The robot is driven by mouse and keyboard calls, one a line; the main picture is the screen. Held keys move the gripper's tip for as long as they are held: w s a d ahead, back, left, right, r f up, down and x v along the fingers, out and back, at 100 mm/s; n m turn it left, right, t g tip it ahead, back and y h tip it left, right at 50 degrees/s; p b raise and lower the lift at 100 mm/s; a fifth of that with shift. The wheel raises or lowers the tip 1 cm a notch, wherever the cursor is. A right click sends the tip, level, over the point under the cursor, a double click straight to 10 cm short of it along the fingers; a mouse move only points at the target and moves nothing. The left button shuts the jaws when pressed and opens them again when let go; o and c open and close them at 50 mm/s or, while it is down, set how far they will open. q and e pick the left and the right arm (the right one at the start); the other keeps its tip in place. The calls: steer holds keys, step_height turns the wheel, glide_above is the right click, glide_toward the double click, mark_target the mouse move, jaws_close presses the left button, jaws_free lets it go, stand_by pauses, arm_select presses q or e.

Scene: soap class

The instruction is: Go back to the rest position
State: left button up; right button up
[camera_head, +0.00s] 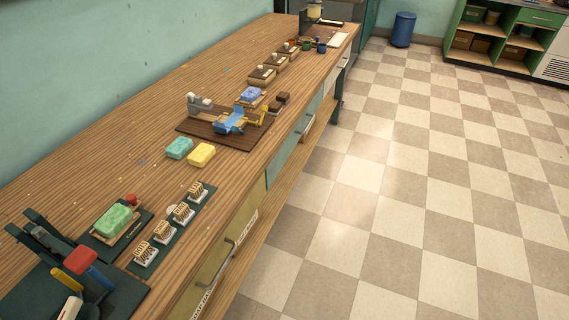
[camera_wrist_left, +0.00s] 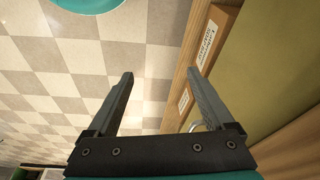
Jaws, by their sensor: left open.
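My left gripper (camera_wrist_left: 160,90) shows in the left wrist view with its two dark fingers spread apart and nothing between them. It is above the checkered floor, close beside the front of the wooden workbench. The head view shows no gripper, and my right gripper is in neither view. The long workbench (camera_head: 235,70) in the head view bears several soap bars, among them a green bar (camera_head: 112,220), a teal bar (camera_head: 179,148), a yellow bar (camera_head: 201,155) and a blue-violet bar (camera_head: 250,94).
A dark board (camera_head: 190,127) with a blue and yellow device stands mid-bench. The tiled floor (camera_head: 400,200) to the right is clear. A blue bin (camera_head: 403,30) and green shelves (camera_head: 500,65) stand at the back.

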arm_select(q)
steer(key=s+a+f+g, duration=0.1)
steer(key=s+a+f, duration=0.2)
steer(key=s+f, duration=1.4)
step_height(320, 180, down, 3)
steer(key=shift+r+g, duration=0.1)
steer(key=shift+g, duration=0.2)
